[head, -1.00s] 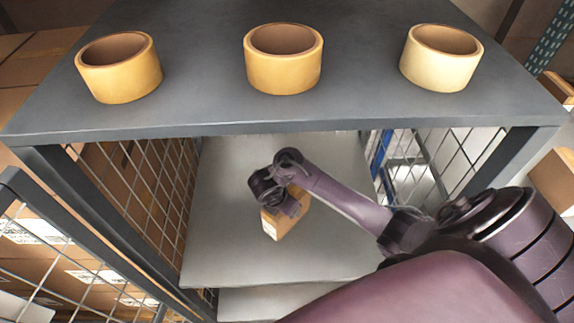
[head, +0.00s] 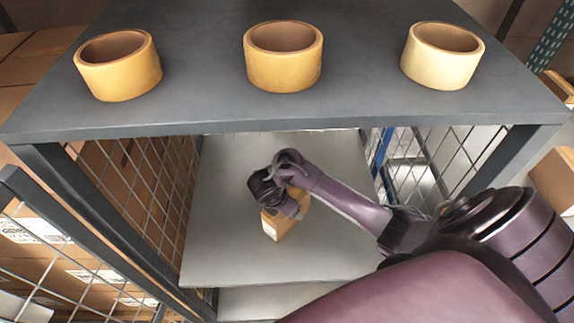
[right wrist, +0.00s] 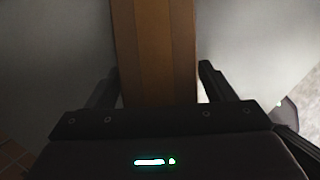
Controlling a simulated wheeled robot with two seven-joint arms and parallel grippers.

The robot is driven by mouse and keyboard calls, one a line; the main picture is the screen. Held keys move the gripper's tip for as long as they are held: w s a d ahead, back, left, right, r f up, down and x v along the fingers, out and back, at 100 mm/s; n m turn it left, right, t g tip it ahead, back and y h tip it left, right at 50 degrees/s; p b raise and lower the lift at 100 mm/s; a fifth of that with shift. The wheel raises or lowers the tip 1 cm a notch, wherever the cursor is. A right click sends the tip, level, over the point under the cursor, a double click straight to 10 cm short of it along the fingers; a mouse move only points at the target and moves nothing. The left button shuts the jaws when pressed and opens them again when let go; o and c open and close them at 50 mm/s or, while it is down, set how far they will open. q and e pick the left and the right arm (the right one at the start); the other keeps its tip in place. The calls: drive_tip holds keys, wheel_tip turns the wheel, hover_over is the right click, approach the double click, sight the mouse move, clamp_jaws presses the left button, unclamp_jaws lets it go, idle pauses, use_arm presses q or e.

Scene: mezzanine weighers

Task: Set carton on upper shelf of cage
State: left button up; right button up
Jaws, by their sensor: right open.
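The carton (head: 277,226) is a small brown box with a white label, upright on the grey upper shelf (head: 225,247) inside the cage. My right gripper (head: 282,205) is at the carton, and the hand hides its upper and left parts in the head view. In the right wrist view the carton (right wrist: 155,55) stands between the two dark fingers of my right gripper (right wrist: 160,85). The fingers are open, with a gap visible on the right side. My left gripper is not in view.
Mesh walls (head: 140,195) flank the shelf. A lower shelf (head: 270,302) shows below. Bare shelf surrounds the carton.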

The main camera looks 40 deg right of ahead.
drive_tip(key=p+v, duration=0.6)
drive_tip(key=v, duration=0.4)
drive_tip(key=shift+r, duration=0.2)
drive_tip(key=shift+a+r+p, duration=0.3)
drive_tip(key=shift+r+p, duration=0.1)
drive_tip(key=shift+r, duration=0.2)
drive_tip(key=shift+s, duration=0.1)
